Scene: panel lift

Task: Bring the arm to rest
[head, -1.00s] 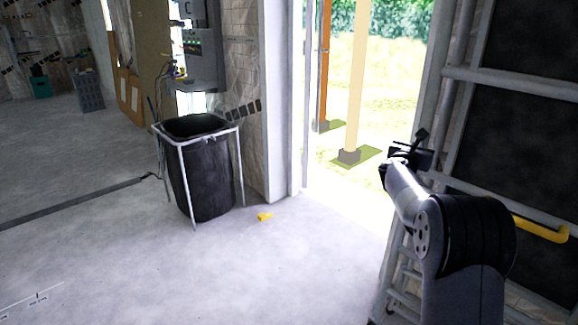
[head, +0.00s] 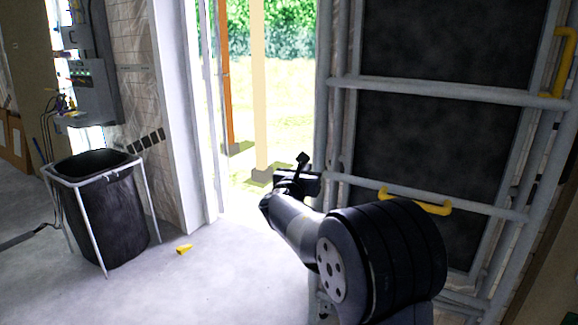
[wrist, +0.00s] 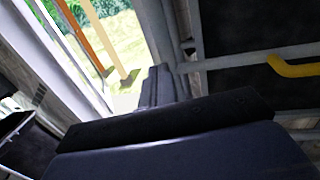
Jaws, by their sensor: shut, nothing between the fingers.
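In the wrist view the fingers (wrist: 160,88) point away toward the doorway and the grey frame. My arm is partly folded, with its large dark joint low in the head view. The panel lift's grey tube frame (head: 440,94) with dark panels stands just behind and right of my arm. I cannot tell the exact gap between them.
A yellow handle (head: 415,203) sits on the frame close to my arm and shows in the wrist view (wrist: 290,67). Another yellow handle (head: 565,62) is at upper right. A black bin (head: 108,220) stands left. A small yellow object (head: 184,249) lies on open floor.

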